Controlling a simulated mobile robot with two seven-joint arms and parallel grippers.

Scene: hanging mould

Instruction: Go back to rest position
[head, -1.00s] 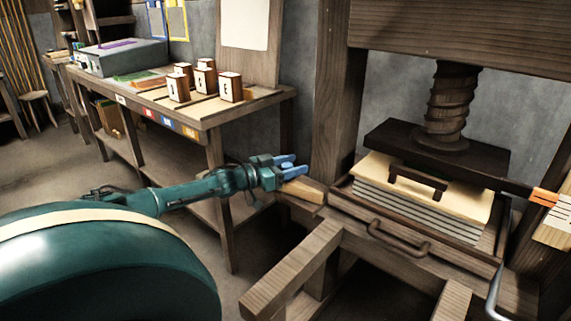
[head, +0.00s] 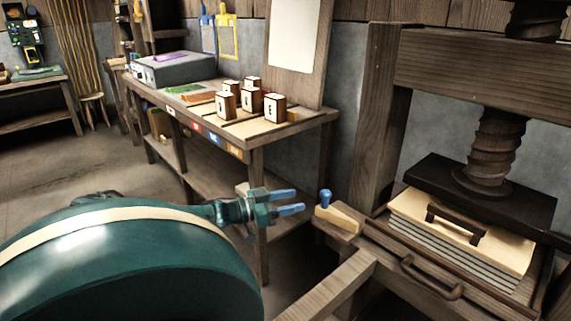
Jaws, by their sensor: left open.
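My left gripper (head: 289,202) shows in the middle of the head view. Its two blue fingers are apart, with nothing between them. It is in front of the wooden side table, to the left of the press and apart from the blue-knobbed wooden piece (head: 338,218) on the press frame. My right gripper is out of view.
The wooden screw press (head: 487,150) stands at right, with a stack of boards (head: 460,240) on its tray. The side table (head: 315,118) carries several lettered blocks (head: 274,108) and a grey box (head: 178,68). Open floor (head: 60,155) lies at left.

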